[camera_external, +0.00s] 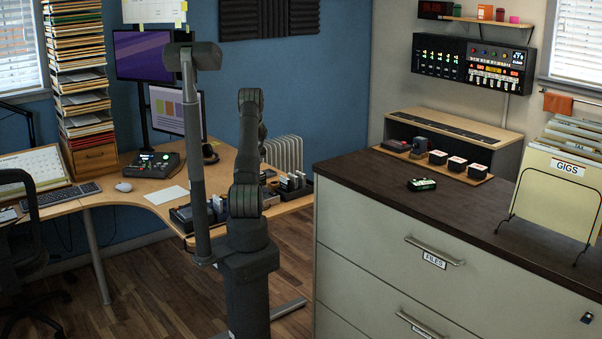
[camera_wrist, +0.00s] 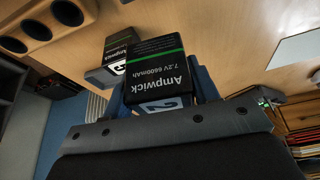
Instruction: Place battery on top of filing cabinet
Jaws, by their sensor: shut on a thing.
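My gripper (camera_wrist: 162,90) is shut on a black battery (camera_wrist: 158,72) in the wrist view. The battery has a green stripe, white "Ampwick 7.2V 6600mAh" lettering and a pale end marked 2. A second Ampwick battery (camera_wrist: 121,42) sits just behind it in a grey holder. Whether the held battery is clear of its own slot cannot be told. In the external view my arm is over the wooden desk and hides the gripper. The filing cabinet (camera_external: 370,235) stands at the right, with a dark wooden top (camera_external: 375,180).
On the cabinet top are a small dark green-labelled item (camera_external: 421,184), a wooden tray (camera_external: 415,158) with several small objects, and a file rack (camera_external: 560,190). The front of the top is bare. Battery holders (camera_external: 292,184) stand at the desk edge; monitors (camera_external: 142,54) are behind.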

